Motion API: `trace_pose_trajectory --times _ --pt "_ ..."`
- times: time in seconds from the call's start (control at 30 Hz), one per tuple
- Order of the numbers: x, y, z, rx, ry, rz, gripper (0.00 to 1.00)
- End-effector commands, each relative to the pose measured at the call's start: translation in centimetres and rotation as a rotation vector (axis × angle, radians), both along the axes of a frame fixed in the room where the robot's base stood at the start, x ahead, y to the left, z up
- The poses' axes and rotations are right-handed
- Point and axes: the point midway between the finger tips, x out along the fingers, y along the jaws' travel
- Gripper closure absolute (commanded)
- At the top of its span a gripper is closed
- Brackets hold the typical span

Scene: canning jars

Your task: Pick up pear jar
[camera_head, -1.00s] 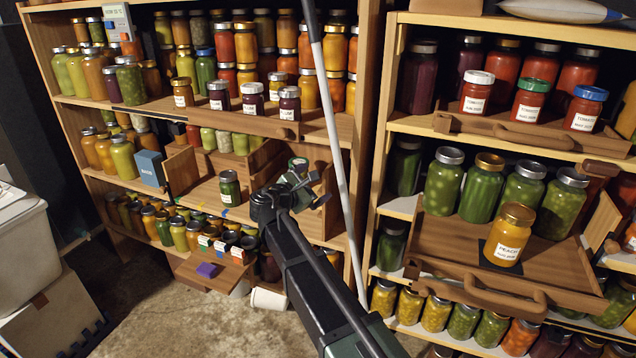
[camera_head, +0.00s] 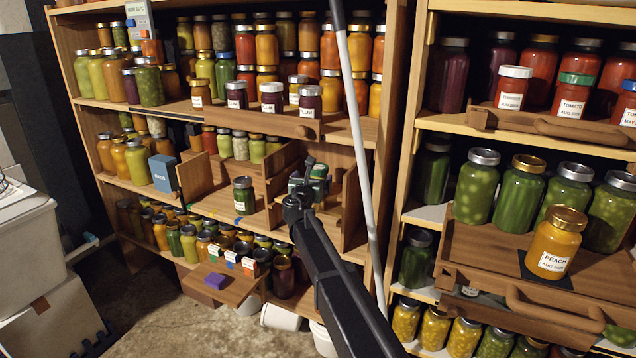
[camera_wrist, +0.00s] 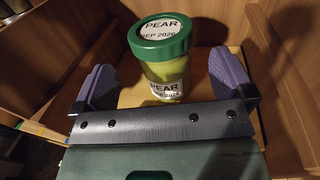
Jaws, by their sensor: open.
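The pear jar (camera_wrist: 165,70) has a green lid, pale yellow-green contents and PEAR labels on lid and side. In the wrist view it stands upright on a wooden surface just ahead of my gripper (camera_wrist: 166,82). The two purple-grey fingers are spread, one on each side of the jar, with a gap visible on both sides. In the head view, my gripper (camera_head: 306,192) reaches into the left rack's middle shelf, and the jar's green lid (camera_head: 318,171) shows just beyond it. The jar's lower body is hidden there.
Wooden walls flank the bay closely. A dark green jar (camera_head: 244,195) stands to the left on the same shelf, near a blue box (camera_head: 163,173). A white pole (camera_head: 361,150) rises right of my arm. A peach jar (camera_head: 555,245) stands on a right-hand drawer.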

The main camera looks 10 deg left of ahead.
Motion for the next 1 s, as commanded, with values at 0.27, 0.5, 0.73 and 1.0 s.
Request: trace_pose_trajectory --times 0.27,0.5,0.73,1.0 --pt "2.8 -0.5 0.1 0.001 0.0 -0.001 0.0" --pt "5.2 -1.0 0.1 0.001 0.0 0.0 0.0" --pt "5.1 -1.0 0.1 0.001 0.0 0.0 0.17" --pt "5.1 -1.0 0.1 0.001 0.0 0.0 0.58"
